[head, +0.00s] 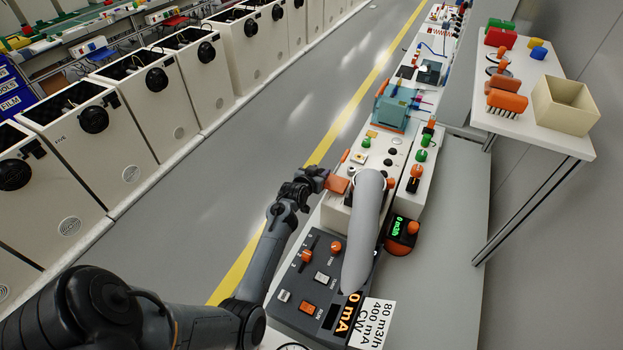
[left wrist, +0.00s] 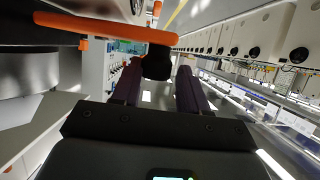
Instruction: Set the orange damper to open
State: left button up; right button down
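An orange lever-like part (head: 337,184), which looks like the damper handle, sits beside a pale grey duct (head: 365,225) in the head view. My left gripper (head: 320,179) is right at its left side. In the left wrist view, an orange bar (left wrist: 105,27) crosses the upper left, with a black knob (left wrist: 157,66) under its right end. The two dark fingers of my left gripper (left wrist: 158,78) stand apart, with the knob between or just beyond their tips. I cannot tell whether they touch it. The damper's far side is hidden. My right gripper is not in view.
A dark control panel (head: 310,278) with orange knobs and a lit mA display is below the gripper. A small green-lit meter (head: 402,228) stands right of the duct. A teal device (head: 396,107) is farther back. The aisle floor (head: 255,135) is clear to the left.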

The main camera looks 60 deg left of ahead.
pick_arm(q)
jog(key=v, duration=0.9)
jog(key=shift+p, duration=0.4)
